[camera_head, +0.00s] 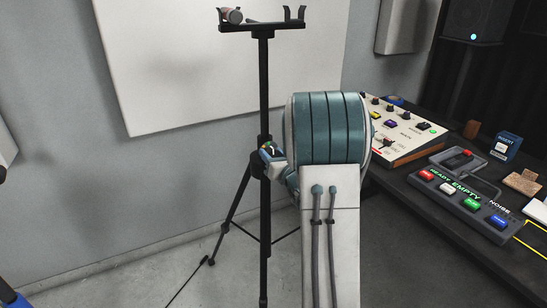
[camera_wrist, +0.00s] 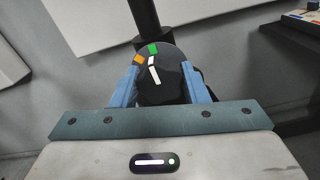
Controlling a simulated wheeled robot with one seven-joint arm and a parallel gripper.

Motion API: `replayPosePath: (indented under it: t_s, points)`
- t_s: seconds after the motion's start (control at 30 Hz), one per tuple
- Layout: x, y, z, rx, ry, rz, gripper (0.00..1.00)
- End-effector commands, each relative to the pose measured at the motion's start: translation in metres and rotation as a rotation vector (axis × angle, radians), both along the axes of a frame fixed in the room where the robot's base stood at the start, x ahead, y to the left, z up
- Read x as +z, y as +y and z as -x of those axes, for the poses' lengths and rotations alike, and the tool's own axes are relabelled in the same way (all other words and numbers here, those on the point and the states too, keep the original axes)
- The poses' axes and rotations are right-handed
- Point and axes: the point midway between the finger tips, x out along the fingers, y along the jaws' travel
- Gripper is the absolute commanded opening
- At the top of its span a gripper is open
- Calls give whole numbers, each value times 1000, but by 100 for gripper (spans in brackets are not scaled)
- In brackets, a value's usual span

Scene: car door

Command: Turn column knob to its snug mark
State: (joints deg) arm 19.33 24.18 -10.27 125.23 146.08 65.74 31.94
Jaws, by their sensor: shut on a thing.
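The column knob (camera_wrist: 162,88) is black with a white pointer line. It sits on the stand's black column (camera_head: 264,90), in front of a dark dial plate with an orange mark (camera_wrist: 139,60) and a green mark (camera_wrist: 152,49). The pointer tips up and slightly left, towards a small white tick between the two marks. No mark's wording is legible. My gripper (camera_wrist: 160,82) is shut on the knob, one blue finger on each side. In the head view, my gripper (camera_head: 270,152) is at the column, and my arm hides part of the knob.
The stand's tripod legs (camera_head: 236,205) spread over the floor. At its top is a crossbar (camera_head: 262,27) with cradles. A desk (camera_head: 440,215) on the right holds a mixer (camera_head: 405,130) and a button box (camera_head: 460,200). A white panel (camera_head: 170,70) hangs behind.

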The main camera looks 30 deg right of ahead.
Motion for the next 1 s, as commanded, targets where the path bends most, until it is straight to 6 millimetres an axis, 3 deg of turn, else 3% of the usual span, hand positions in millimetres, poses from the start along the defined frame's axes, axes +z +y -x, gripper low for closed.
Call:
replayPosePath:
  t_s: [0.6,1.0]
  points:
    - [-5,1,0,0,-20,449,18]
    - [-2,1,0,0,-23,621,18]
